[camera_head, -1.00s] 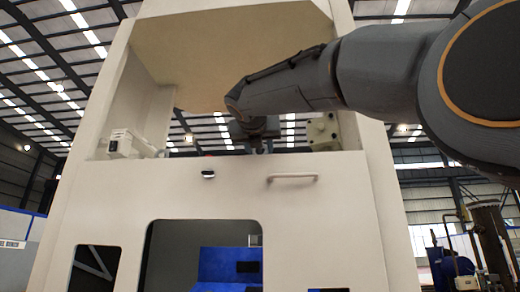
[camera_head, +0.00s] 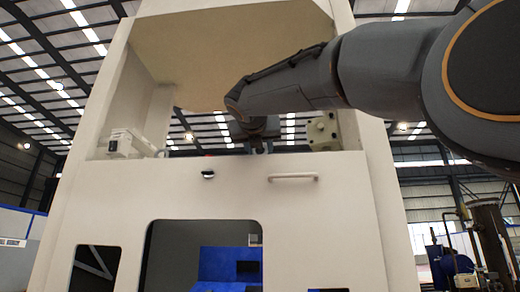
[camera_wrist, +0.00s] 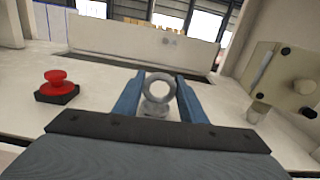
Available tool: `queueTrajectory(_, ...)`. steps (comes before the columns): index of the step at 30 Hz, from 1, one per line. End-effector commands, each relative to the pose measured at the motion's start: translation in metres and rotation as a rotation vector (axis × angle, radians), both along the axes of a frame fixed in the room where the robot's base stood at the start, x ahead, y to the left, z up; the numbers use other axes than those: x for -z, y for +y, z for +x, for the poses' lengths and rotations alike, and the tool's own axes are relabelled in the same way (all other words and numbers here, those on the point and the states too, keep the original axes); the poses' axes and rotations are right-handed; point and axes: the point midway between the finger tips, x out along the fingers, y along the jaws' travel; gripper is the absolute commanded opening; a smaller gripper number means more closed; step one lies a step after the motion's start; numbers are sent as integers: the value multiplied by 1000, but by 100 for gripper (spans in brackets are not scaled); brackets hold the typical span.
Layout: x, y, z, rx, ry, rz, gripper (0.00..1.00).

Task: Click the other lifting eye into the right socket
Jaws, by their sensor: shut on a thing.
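In the wrist view a grey metal lifting eye (camera_wrist: 158,88) stands upright between the two blue fingers of my gripper (camera_wrist: 157,88). The fingers are shut on the sides of its ring. A round grey base shows just below the ring, over the pale top surface of the machine. I cannot tell whether it is seated in a socket. In the head view my gripper (camera_head: 258,148) points down behind the front panel's upper edge, and the eye is too small to make out there. The right socket and the other lifting eye cannot be made out.
A red button (camera_wrist: 57,83) on a black base stands left of my gripper in the wrist view. A beige box with black knobs (camera_wrist: 283,82) stands at the right. The white cabinet (camera_head: 335,215) has a handle (camera_head: 293,177) on its front panel.

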Motion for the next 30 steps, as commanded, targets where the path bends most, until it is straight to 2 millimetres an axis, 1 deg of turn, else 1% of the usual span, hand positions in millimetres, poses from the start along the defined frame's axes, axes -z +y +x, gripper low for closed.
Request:
queueTrajectory(20, 5, 0, 0, 0, 0, 0, 11)
queueTrajectory(30, 4, 0, 0, 0, -1, 0, 11)
